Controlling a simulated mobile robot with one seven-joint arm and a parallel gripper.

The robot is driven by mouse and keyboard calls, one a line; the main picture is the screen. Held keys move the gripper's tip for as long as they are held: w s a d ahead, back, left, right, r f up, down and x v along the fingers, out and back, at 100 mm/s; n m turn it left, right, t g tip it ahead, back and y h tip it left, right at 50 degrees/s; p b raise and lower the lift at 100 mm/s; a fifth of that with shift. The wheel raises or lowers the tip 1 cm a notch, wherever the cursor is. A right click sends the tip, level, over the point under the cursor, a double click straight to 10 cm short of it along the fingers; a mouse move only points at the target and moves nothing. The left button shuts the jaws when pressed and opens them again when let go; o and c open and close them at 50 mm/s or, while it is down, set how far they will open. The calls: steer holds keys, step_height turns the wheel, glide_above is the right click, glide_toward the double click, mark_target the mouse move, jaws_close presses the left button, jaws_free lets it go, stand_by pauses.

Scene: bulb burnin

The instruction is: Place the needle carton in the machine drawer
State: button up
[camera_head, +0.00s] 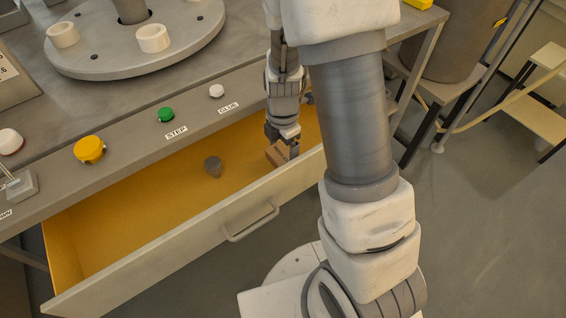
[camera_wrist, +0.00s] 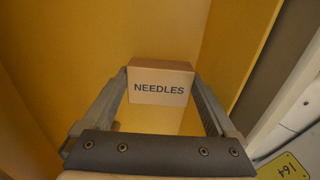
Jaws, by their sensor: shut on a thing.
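The needle carton (camera_wrist: 160,84) is a small brown box with NEEDLES printed on its face. It also shows in the head view (camera_head: 277,153), partly hidden by my gripper. My gripper (camera_head: 283,147) is shut on it, with one finger at each side in the wrist view (camera_wrist: 161,88). The machine drawer (camera_head: 215,208) is pulled open, with yellow inner walls and floor and a grey front. The carton is inside the drawer's outline at its right end. Whether it touches the floor I cannot tell.
A small grey-brown cylindrical thing (camera_head: 213,166) stands in the drawer left of the carton. The drawer's left part is clear. A round plate (camera_head: 135,60) holds white cups.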

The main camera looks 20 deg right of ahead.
mark_target(283, 162)
steer(key=shift+f+b, duration=0.6)
steer(key=shift+f, duration=1.4)
steer(key=shift+f+b, duration=0.2)
steer(key=shift+b, duration=0.1)
steer(key=o, duration=1)
steer(key=shift+r, duration=0.1)
